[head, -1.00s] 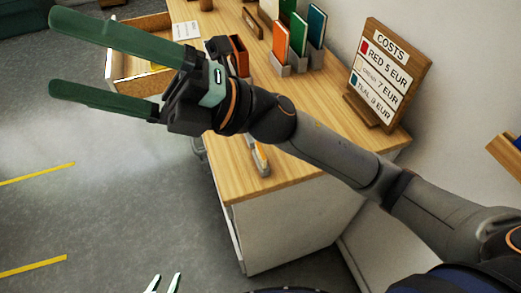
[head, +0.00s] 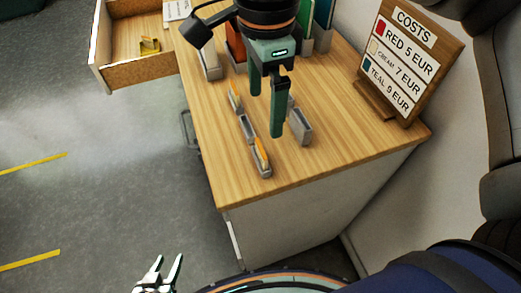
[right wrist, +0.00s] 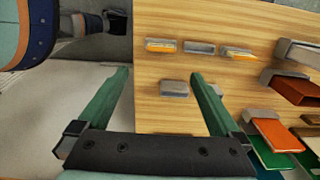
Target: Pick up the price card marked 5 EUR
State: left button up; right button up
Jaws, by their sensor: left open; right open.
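No marking of 5 EUR is readable on a card here. Two small grey holders carry orange-and-white cards, a near one (head: 262,160) and a farther one (head: 235,97). They also show in the right wrist view, one at left (right wrist: 160,45) and one at right (right wrist: 237,53). An empty grey holder (head: 247,128) stands between them. Another grey holder (head: 300,127), seemingly empty, stands beside the row. My right gripper (head: 266,112) is open, pointing down over these holders; its fingers (right wrist: 161,75) frame the single holder (right wrist: 174,88). My left gripper (head: 160,268) is open at the bottom, away from the desk.
A wooden sign (head: 408,50) lists red 5 EUR, cream 7 EUR, teal 9 EUR. An open drawer (head: 140,73) at upper left holds a yellow item (head: 149,46). Coloured upright pieces in grey holders stand behind my right arm. The desk's front right surface (head: 345,140) is clear.

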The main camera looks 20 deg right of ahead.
send_over(261, 148)
notch_tip(261, 148, down, 6)
jog(key=shift+f+p, duration=0.45)
jog(key=shift+f, duration=2.25)
jog(key=c, duration=1.3)
